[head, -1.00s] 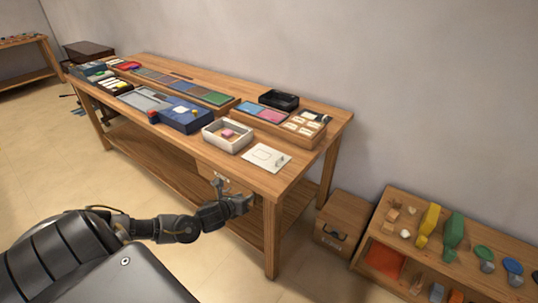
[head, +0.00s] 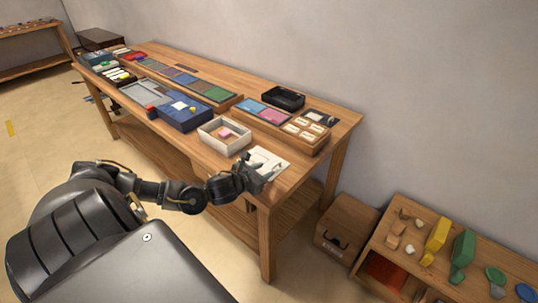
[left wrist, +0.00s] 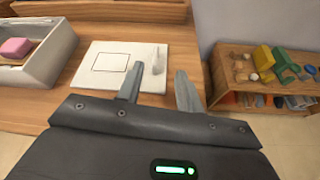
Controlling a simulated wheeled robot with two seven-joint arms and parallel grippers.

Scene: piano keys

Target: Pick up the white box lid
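The white box lid (head: 277,157) lies flat near the front right corner of the table, partly hidden behind my left gripper (head: 248,172) in the head view. In the left wrist view the lid (left wrist: 110,57) shows a thin dark outlined rectangle and a small upright pale handle (left wrist: 157,62) near its right side. My left gripper (left wrist: 158,82) is open and empty, at the lid's near edge. Its fingers point at the handle, one to each side in the picture; I see no contact. The right gripper is not in view.
A white open box (head: 211,139) with a pink block (head: 224,132) stands left of the lid. A blue case (head: 184,115) and a wooden tray of cards (head: 298,133) are also on the table (head: 346,122). A low shelf (head: 480,245) with coloured blocks stands at right.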

